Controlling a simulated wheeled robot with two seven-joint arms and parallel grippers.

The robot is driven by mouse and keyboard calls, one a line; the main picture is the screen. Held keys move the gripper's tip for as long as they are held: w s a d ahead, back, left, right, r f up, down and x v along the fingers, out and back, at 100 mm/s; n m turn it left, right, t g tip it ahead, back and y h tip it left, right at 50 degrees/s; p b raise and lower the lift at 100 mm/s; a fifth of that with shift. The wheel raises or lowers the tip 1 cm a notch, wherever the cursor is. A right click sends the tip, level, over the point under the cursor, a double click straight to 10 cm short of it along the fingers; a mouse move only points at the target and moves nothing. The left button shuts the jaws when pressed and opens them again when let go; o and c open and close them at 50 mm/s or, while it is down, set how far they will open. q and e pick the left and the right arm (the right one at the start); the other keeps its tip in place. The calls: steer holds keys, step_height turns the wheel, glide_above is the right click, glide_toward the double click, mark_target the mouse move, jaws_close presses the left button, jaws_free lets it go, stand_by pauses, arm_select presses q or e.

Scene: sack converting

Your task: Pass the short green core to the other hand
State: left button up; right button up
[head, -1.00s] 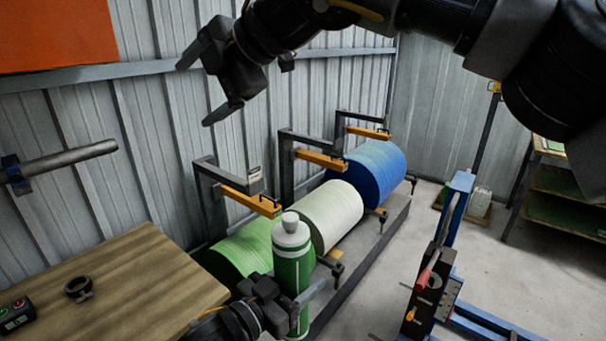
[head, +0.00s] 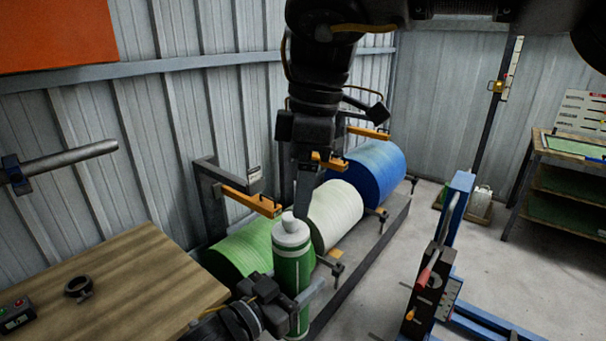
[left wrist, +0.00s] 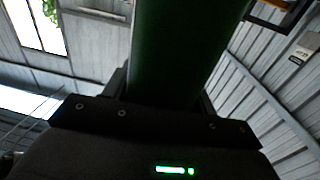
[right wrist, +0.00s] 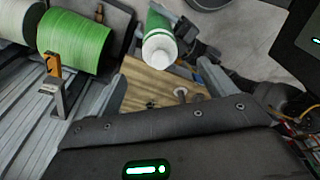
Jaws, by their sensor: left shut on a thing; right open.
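The short green core (head: 292,268) stands roughly upright, green with white bands and a white, knobbed top end. My left gripper (head: 291,299) is shut on its lower part, at the wooden table's right side. In the left wrist view the core's green side (left wrist: 185,50) fills the space between the jaws. My right gripper (head: 304,200) points down just above the core's white top in the head view. It is open and empty. In the right wrist view the core's white end (right wrist: 159,47) shows beyond the open right jaws (right wrist: 160,80), apparently apart from them.
Green, white (head: 333,213) and blue (head: 368,172) rolls lie on a low rack behind the core, with yellow-tipped brackets (head: 250,200) above them. The wooden table (head: 120,280) holds a black ring (head: 78,288) and a button box (head: 15,316). A blue stand (head: 440,265) is at right.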

mark_target(291, 239)
steer(key=f, duration=0.3)
steer(key=a+f, duration=0.1)
steer(key=f, duration=0.7)
steer(key=shift+a+f, duration=0.1)
steer(key=shift+a, duration=0.25)
steer(key=c, duration=1.2)
arm_select(q)
steer(key=o, duration=1.3)
arm_select(e)
steer(key=shift+c, duration=1)
